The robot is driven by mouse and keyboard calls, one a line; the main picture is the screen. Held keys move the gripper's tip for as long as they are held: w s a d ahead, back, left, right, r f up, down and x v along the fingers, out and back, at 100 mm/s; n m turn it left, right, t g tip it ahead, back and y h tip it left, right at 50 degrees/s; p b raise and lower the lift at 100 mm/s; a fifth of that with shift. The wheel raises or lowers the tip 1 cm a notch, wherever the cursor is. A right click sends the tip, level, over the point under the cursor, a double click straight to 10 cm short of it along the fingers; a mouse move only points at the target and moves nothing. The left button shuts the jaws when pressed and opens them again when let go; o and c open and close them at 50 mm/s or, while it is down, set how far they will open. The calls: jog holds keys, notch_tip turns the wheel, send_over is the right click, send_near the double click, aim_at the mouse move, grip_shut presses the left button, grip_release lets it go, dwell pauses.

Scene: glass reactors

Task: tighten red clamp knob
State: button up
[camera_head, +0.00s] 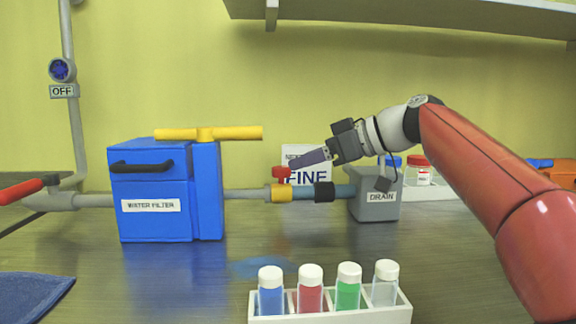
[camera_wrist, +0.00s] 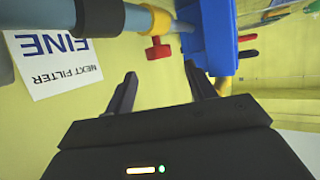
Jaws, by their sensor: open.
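The red clamp knob (camera_head: 281,173) sticks up from a yellow clamp (camera_head: 282,193) on the horizontal pipe between the blue water filter box and the grey drain box. In the wrist view the red knob (camera_wrist: 158,50) hangs from the yellow clamp (camera_wrist: 157,20), ahead of my gripper. My gripper (camera_head: 292,164) is just above and to the right of the knob in the head view. In the wrist view my gripper (camera_wrist: 161,80) has its two fingers spread, with nothing between them. The knob lies beyond the fingertips, and I see no contact.
The water filter box (camera_head: 155,190) with its yellow handle (camera_head: 208,133) stands left. The drain box (camera_head: 376,206) stands right, and a paper sign (camera_wrist: 52,60) is behind the pipe. A rack (camera_head: 330,317) of capped vials is at the front. The table between is mostly clear.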

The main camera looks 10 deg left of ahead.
aim_at(284, 168)
jog(key=x, duration=0.5)
jog(key=shift+a+f+p, duration=0.1)
jog(key=shift+p, duration=0.2)
jog(key=c, duration=1)
jog(key=shift+s+f+m+t+h+b, duration=0.1)
jog(key=shift+f+m+t+h+b, duration=0.2)
jog(key=shift+m+t+b, duration=0.55)
jog(key=shift+a+r+m+t+h+b, duration=0.15)
jog(key=shift+m+t+h+b, duration=0.35)
jog(key=shift+b, duration=0.3)
jog(key=shift+r+m+t, duration=0.15)
jog(key=shift+m+t, duration=0.2)
jog(key=shift+t, duration=0.1)
